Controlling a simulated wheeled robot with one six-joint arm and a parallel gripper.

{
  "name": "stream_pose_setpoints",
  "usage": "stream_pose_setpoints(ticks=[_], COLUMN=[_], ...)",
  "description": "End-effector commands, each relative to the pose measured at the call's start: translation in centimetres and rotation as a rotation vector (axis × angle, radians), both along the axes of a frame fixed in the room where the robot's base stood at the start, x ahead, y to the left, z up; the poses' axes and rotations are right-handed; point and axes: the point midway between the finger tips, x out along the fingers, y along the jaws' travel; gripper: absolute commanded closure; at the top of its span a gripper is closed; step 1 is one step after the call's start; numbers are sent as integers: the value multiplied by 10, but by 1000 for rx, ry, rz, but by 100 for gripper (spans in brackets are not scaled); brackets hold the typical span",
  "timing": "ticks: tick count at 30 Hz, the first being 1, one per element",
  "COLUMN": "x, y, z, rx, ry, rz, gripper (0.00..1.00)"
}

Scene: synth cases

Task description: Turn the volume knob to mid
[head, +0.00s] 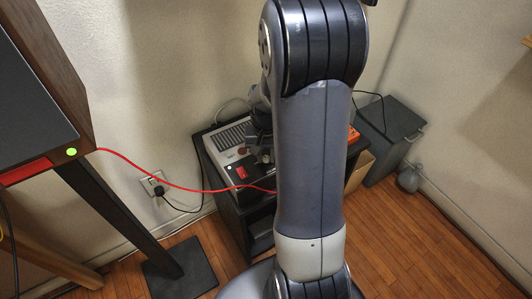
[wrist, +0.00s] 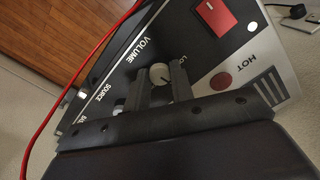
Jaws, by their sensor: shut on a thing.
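The volume knob (wrist: 160,74) is a small pale round knob on the device's panel, beside the printed word VOLUME in the wrist view. My gripper (wrist: 160,82) is shut on it, with one dark finger on each side. A dark mark shows on the knob's face, but its exact setting is hard to read. A label starting with "L" is partly hidden by the right finger. The device (head: 232,135) stands on a black cabinet in the head view. There my gripper (head: 262,152) is at its panel, and my arm hides the knob.
A red switch (wrist: 214,12) and a dark red round spot (wrist: 220,81) near the word HOT are on the panel. A red cable (head: 180,187) runs from the left-hand table to the device. Wooden floor is clear at front right.

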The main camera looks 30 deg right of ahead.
Motion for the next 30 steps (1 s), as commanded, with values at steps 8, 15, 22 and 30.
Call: stream_pose_setpoints(ticks=[8,15,22,30], x=[0,0,1,0], y=[0,0,0,0], z=[0,0,0,0], rx=[-1,0,0,-1], ry=[-2,-2,-2,-2], rz=[-95,-116,-116,-115], gripper=[100,100,100,61])
